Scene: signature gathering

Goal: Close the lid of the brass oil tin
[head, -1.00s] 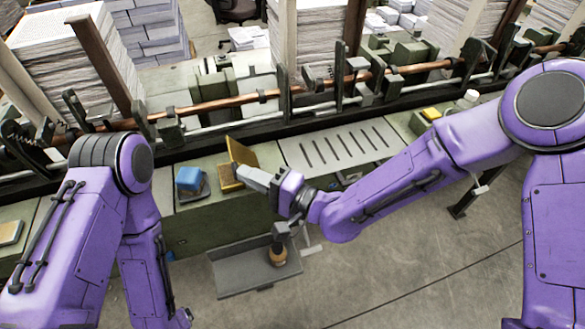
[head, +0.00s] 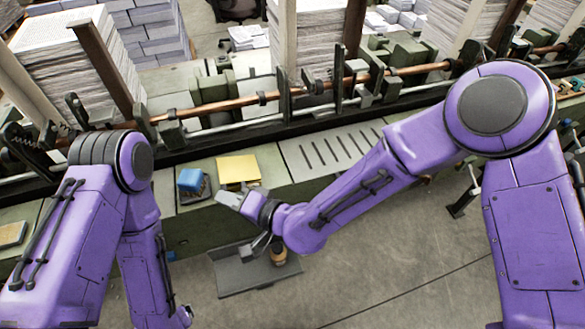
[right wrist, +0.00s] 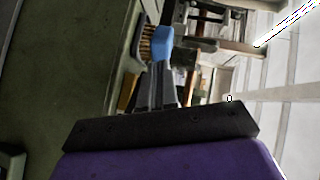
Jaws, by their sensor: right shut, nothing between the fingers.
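The brass oil tin (head: 238,168) stands on the green machine ledge in the head view. Its yellow lid now shows as a broad, flat panel over the body; I cannot tell whether it is fully seated. In the right wrist view a brown-gold side of the tin (right wrist: 127,91) shows just left of the fingers. My right gripper (head: 226,198) is shut and empty, in front of the tin's near edge and slightly below it in the picture. My left arm is in view at the left, but its gripper is out of frame.
A blue block-like item (head: 190,179) sits on a dark base left of the tin. A slotted grey plate (head: 335,150) lies to the right. A grey tray (head: 232,275) holding a brown round item (head: 279,256) is below the ledge. A copper-coloured rail (head: 225,107) runs behind.

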